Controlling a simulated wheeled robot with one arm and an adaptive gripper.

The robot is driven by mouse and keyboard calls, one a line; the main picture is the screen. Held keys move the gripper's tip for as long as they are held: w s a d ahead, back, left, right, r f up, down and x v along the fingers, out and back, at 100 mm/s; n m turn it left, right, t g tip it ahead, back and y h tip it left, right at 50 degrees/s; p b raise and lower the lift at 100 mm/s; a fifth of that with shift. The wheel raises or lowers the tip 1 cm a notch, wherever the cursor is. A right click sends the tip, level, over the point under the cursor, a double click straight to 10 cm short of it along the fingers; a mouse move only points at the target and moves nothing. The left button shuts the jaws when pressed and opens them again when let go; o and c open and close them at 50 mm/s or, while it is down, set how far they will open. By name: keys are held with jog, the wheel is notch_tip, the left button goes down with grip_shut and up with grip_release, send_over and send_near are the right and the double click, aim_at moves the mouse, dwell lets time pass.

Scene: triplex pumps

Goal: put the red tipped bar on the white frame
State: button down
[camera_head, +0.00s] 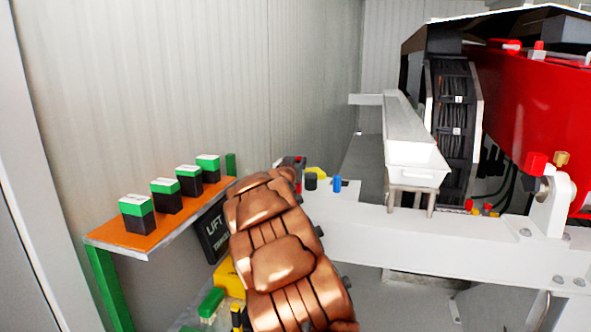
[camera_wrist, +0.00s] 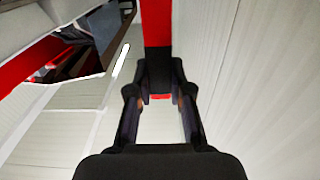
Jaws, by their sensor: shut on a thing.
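The white frame (camera_head: 455,238) is a long beam running across the right half of the head view. My gripper is shut on a bar, which I take to be the red tipped bar; in the wrist view its fingertips (camera_wrist: 160,78) close around it. A red stretch of the bar (camera_wrist: 157,22) runs up past the fingers, and a red piece shows between them below the tips. In the head view my copper-coloured arm hides most of my gripper; a small dark and red part shows past its end. I cannot tell the gap between bar and frame.
Several green and black boxes stand on an orange shelf (camera_head: 140,240) at the left. A white trough (camera_head: 415,150) stands on legs by the frame. A blue cylinder (camera_head: 337,184) and a black one (camera_head: 311,181) sit near the frame's left end. A red machine (camera_head: 525,110) fills the right.

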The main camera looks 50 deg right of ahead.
jog(key=shift+w+d+f, duration=0.1)
jog(key=shift+w+f, duration=0.2)
jog(key=shift+f, duration=0.6)
jog(key=shift+w+f, duration=0.3)
jog(key=shift+f, duration=0.6)
jog(key=shift+f, duration=0.15)
jog(key=c, duration=1.1)
grip_release()
